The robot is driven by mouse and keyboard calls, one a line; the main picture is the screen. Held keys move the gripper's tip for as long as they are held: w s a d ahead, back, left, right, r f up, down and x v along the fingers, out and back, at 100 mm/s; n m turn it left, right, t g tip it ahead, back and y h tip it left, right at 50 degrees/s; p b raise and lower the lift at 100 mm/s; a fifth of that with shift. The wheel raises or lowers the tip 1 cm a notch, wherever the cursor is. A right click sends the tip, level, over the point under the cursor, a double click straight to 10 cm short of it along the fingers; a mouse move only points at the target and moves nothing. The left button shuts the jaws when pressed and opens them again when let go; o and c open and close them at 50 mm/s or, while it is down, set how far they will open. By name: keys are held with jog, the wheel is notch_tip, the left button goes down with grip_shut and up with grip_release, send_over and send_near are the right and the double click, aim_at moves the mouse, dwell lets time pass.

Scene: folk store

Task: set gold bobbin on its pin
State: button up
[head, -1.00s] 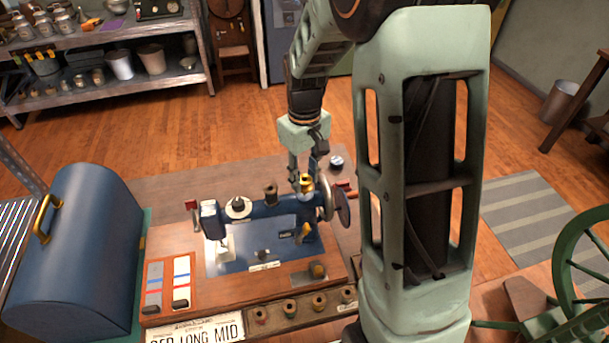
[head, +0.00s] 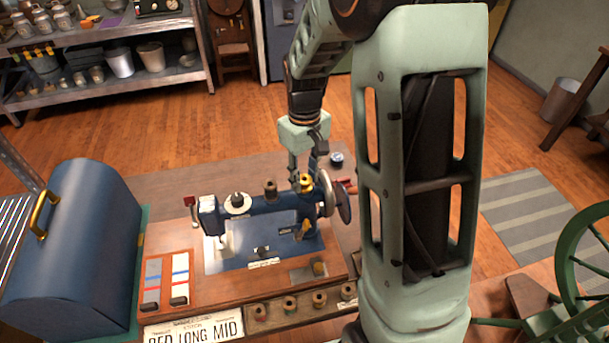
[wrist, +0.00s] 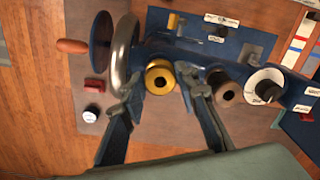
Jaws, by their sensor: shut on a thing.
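The gold bobbin (head: 306,182) is at the top of the blue sewing machine (head: 268,207), near its right end by the handwheel (head: 328,193). It also shows in the wrist view (wrist: 160,77), just beside the metal handwheel (wrist: 125,58). My gripper (wrist: 162,84) is shut on the gold bobbin, one finger on each side. In the head view my gripper (head: 303,177) comes down from above. The pin under the bobbin is hidden, and I cannot tell whether the bobbin touches the machine.
A dark brown spool (wrist: 222,87) and a white disc (wrist: 265,86) stand on the machine to the bobbin's right in the wrist view. A rack of several bobbins (head: 275,312) lies in front. A blue rounded case (head: 78,245) stands at the left.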

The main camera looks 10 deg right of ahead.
jog(key=shift+f, duration=0.25)
jog(key=o, duration=0.9)
jog(key=shift+r, duration=0.1)
notch_tip(320, 180, up, 12)
dwell(0.4)
